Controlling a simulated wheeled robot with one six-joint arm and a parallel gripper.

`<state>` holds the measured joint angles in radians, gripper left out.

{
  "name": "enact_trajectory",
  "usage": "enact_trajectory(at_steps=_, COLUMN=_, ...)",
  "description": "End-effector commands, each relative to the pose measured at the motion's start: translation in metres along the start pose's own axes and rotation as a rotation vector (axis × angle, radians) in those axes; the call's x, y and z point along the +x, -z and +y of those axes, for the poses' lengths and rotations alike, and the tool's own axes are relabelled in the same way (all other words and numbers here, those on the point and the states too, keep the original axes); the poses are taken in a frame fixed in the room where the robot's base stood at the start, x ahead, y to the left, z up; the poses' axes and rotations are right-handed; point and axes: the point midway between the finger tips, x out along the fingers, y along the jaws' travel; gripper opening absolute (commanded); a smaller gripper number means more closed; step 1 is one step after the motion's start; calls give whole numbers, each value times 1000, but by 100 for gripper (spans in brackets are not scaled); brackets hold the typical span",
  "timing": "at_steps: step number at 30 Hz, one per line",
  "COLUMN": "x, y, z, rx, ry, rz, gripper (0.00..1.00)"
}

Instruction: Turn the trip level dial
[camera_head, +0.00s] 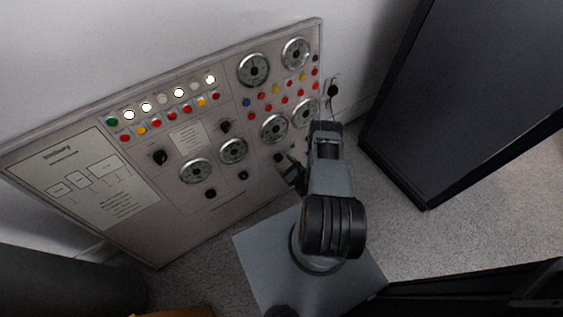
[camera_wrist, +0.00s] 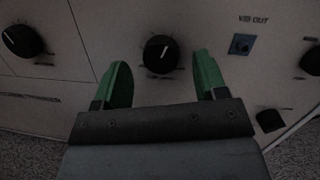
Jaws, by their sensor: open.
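A round black dial (camera_wrist: 160,54) with a white pointer line shows in the wrist view, on the pale panel face. Its pointer is near upright, leaning slightly right. No label for it can be read, so I cannot tell from lettering if it is the trip level dial. My gripper (camera_wrist: 161,68) is open, with one green fingertip on each side of the dial and a gap on both sides. Whether the tips reach around it in depth is unclear. In the head view my gripper (camera_head: 284,166) is at the panel's lower right part.
The control panel (camera_head: 230,205) carries gauges, lamps, buttons and other black knobs. Another black knob (camera_wrist: 22,41) is at the left in the wrist view, and a blue socket (camera_wrist: 241,44) marked "VIB OUT" is at the right. A dark cabinet (camera_head: 470,90) stands right of my arm.

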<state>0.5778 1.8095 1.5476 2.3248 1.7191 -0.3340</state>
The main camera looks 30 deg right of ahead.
Motion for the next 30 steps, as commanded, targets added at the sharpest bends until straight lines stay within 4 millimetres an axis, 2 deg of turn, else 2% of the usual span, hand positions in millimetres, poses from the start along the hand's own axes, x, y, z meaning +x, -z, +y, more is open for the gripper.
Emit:
enact_trajectory(at_steps=6, x=14, y=0, z=0, rx=0, ry=0, rz=-1, gripper=66)
enact_trajectory(at_steps=17, x=16, y=0, z=0, rx=1, ry=1, rz=0, gripper=65)
enact_trajectory(at_steps=30, x=16, y=0, z=0, rx=1, ry=0, rz=0, gripper=23)
